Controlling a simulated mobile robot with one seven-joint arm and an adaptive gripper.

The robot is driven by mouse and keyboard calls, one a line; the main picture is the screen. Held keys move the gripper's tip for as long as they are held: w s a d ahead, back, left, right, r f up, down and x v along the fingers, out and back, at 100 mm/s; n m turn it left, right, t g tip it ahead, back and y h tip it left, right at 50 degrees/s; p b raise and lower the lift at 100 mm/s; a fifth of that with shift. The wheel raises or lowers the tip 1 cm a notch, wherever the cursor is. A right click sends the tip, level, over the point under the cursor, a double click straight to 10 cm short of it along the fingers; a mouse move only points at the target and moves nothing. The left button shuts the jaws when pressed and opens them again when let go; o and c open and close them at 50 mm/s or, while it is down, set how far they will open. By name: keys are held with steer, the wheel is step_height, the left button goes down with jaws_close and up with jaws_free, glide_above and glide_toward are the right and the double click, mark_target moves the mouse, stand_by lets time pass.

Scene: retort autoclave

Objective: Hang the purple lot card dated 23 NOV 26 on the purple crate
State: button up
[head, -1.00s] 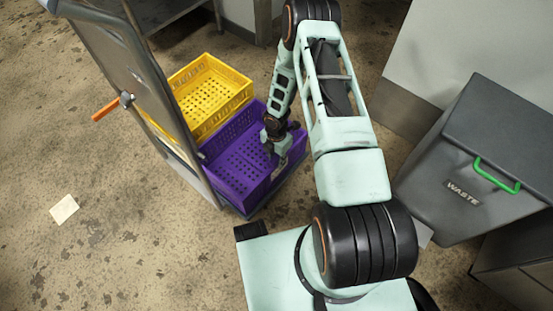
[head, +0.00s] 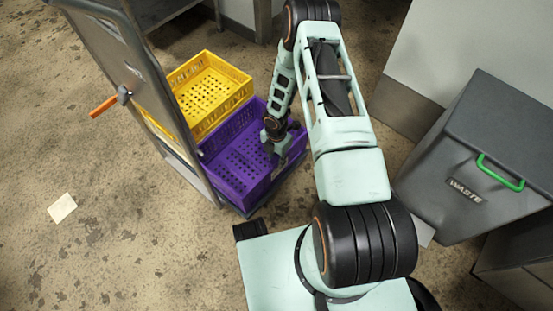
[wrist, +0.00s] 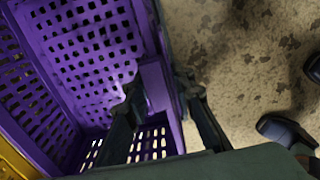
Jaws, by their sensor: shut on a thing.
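The purple crate (head: 232,175) sits low on the cart, in front of the yellow crate, and fills the left of the wrist view (wrist: 80,50). My gripper (head: 279,157) points down at the crate's right wall. In the wrist view my gripper (wrist: 165,90) has one finger on the crate's inner side and the other outside. A plain purple flat piece, which looks like the purple lot card (wrist: 157,84), is between the fingers against the wall. Its date is not readable. I cannot tell whether it rests on the rim.
The yellow crate (head: 208,88) stands behind the purple one. The cart's upright panel (head: 140,85) with an orange handle (head: 104,106) rises at their left. A grey waste bin (head: 480,150) stands at right. A pale paper (head: 62,207) lies on the open floor at left.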

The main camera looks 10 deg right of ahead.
steer(key=o, duration=0.7)
steer(key=shift+r, duration=0.1)
step_height(320, 180, up, 12)
steer(key=shift+f, duration=0.1)
stand_by(0.6)
